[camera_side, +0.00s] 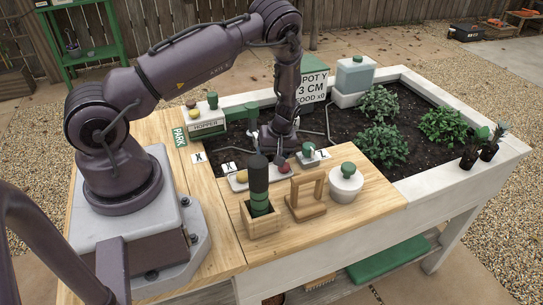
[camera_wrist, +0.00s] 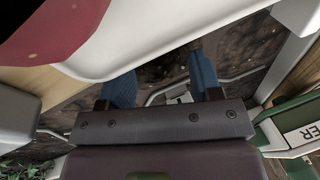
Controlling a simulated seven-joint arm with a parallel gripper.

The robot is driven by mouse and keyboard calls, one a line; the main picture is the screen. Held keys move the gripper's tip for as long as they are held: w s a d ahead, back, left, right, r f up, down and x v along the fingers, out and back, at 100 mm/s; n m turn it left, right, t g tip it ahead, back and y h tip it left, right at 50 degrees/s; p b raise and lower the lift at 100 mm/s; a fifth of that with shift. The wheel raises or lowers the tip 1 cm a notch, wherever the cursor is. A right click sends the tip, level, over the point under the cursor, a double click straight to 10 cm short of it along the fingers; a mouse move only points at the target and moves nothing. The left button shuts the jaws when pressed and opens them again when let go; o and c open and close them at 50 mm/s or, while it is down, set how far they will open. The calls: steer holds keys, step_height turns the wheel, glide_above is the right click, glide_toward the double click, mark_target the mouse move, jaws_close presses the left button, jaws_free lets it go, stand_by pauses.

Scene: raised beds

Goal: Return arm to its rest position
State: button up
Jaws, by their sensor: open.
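In the side view my gripper (camera_side: 281,147) points down low over the near edge of the soil bed, just behind a white tray. Its fingertips are hard to make out there. In the wrist view my gripper (camera_wrist: 162,82) has two blue fingers apart, with dark soil and a thin metal wire beyond them and nothing held between them. A green PARK label (camera_side: 180,137) lies on the wooden deck left of the hopper, well away from my gripper.
A wooden frame (camera_side: 307,208), lidded white pot (camera_side: 345,186) and dark-handled tool (camera_side: 259,182) stand in front. Leafy plants (camera_side: 382,146) fill the bed's right. Space above is clear.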

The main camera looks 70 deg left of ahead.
steer(key=s+a+v, duration=0.1)
steer(key=s+v, duration=0.1)
steer(key=v, duration=0.9)
steer(key=shift+a+r, duration=0.25)
steer(key=shift+r, duration=0.4)
steer(key=s+d+r+m+t, duration=0.2)
steer(key=s+d+r+m, duration=0.3)
steer(key=r, duration=0.4)
steer(key=s+d+r+m+t+h, duration=0.1)
steer(key=s+d+r+m+t, duration=0.2)
steer(key=s+d+r+m, duration=0.2)
steer(key=s+d+r+m+t, duration=0.2)
steer(key=s+d+r+m, duration=0.2)
steer(key=d+r, duration=0.5)
step_height(320, 180, up, 5)
steer(key=shift+s+d+r+m+t+h, duration=0.1)
steer(key=shift+s+d+m+t+h, duration=0.25)
steer(key=shift+m, duration=0.45)
